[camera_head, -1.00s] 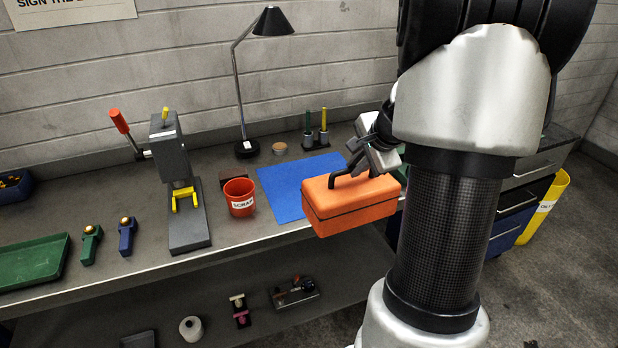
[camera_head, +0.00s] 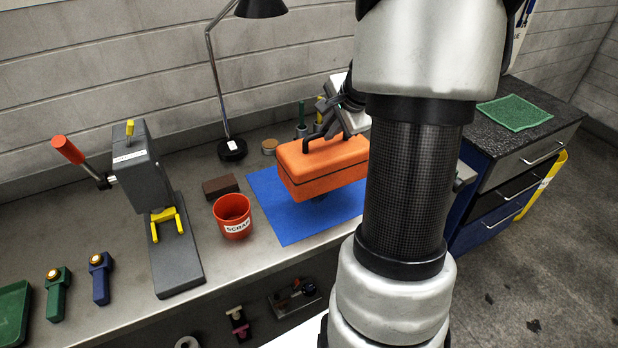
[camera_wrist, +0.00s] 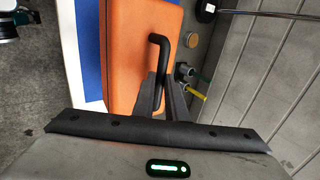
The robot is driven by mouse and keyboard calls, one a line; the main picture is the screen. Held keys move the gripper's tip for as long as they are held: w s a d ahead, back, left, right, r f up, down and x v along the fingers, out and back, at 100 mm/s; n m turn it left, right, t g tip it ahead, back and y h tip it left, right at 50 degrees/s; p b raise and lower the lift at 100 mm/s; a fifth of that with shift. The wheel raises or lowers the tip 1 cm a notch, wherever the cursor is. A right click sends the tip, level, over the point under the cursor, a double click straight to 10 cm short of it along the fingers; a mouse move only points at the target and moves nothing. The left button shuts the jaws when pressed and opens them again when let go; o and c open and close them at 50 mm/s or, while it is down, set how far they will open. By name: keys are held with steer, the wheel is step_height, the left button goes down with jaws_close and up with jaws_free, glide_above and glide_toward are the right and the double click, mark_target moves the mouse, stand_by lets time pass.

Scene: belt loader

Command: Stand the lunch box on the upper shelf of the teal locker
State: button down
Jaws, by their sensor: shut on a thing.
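The lunch box (camera_head: 318,168) is an orange box with a black handle. My gripper (camera_head: 326,128) is shut on its handle and holds the box above the blue mat on the workbench. In the wrist view the orange lunch box (camera_wrist: 125,60) hangs by its black handle (camera_wrist: 160,60) between the gripper fingers (camera_wrist: 162,98). My arm covers part of the scene to the right of the box. The teal locker is not in view.
A blue mat (camera_head: 280,218), a red scrap cup (camera_head: 232,218), a grey press (camera_head: 160,220) and a desk lamp (camera_head: 232,148) are on the workbench. A drawer cabinet (camera_head: 500,180) with a green cloth (camera_head: 515,112) stands at the right. Open floor shows at the lower right.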

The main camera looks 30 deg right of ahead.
mark_target(328, 148)
step_height(328, 148, down, 6)
steer(key=shift+s+r+b, duration=0.1)
steer(key=shift+r+b, duration=0.15)
steer(key=shift+b, duration=0.4)
steer(key=shift+f+b, duration=0.6)
steer(key=shift+f, duration=1.75)
steer(key=c, duration=1.8)
jaws_free()
steer(key=shift+o, duration=0.2)
steer(key=shift+r, duration=0.1)
